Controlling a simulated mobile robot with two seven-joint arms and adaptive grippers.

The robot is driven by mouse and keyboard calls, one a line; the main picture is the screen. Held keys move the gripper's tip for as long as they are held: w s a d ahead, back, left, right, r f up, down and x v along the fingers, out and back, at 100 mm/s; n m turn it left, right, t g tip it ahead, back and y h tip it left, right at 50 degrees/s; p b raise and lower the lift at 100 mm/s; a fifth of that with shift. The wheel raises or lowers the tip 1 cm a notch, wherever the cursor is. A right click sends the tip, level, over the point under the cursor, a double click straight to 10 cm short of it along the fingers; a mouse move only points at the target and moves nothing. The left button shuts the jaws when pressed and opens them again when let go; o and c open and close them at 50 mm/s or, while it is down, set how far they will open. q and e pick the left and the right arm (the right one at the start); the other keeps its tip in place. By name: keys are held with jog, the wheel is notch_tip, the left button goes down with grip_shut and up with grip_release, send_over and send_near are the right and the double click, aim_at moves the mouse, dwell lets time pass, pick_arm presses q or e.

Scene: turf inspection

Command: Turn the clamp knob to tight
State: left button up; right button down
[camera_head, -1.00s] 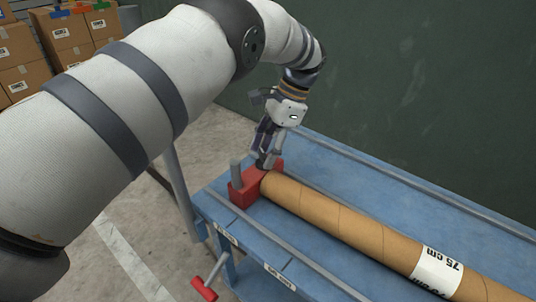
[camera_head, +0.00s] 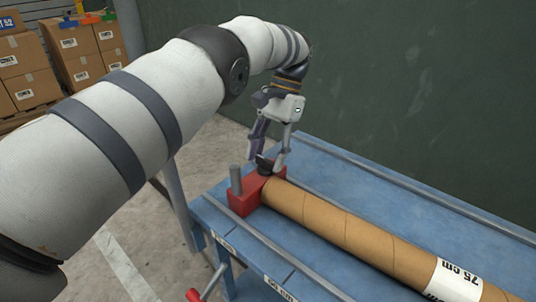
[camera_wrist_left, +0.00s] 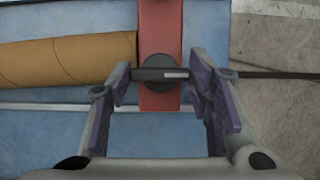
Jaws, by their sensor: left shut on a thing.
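The red clamp block (camera_head: 247,196) sits at the left end of the blue bench, against the end of a cardboard tube (camera_head: 345,235). The black clamp knob (camera_head: 264,165) is on top of the block. In the left wrist view, the knob (camera_wrist_left: 158,72) is round with a crossbar that has a pale mark on its right half. The bar lies across the picture. My left gripper (camera_head: 269,163) points down over the clamp, shut on the knob's bar, with one finger at each end of it (camera_wrist_left: 160,76). My right gripper is in neither view.
The blue bench (camera_head: 318,165) has raised rails along its length. A grey post (camera_head: 236,180) stands on the clamp's left side. A red-ended lever (camera_head: 194,295) hangs below the bench. Cardboard boxes (camera_head: 28,60) are stacked at back left. A dark green wall (camera_head: 430,90) is behind.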

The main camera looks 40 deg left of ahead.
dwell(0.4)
pick_arm(q)
jog(key=o, duration=1.1)
jog(key=shift+o, duration=0.2)
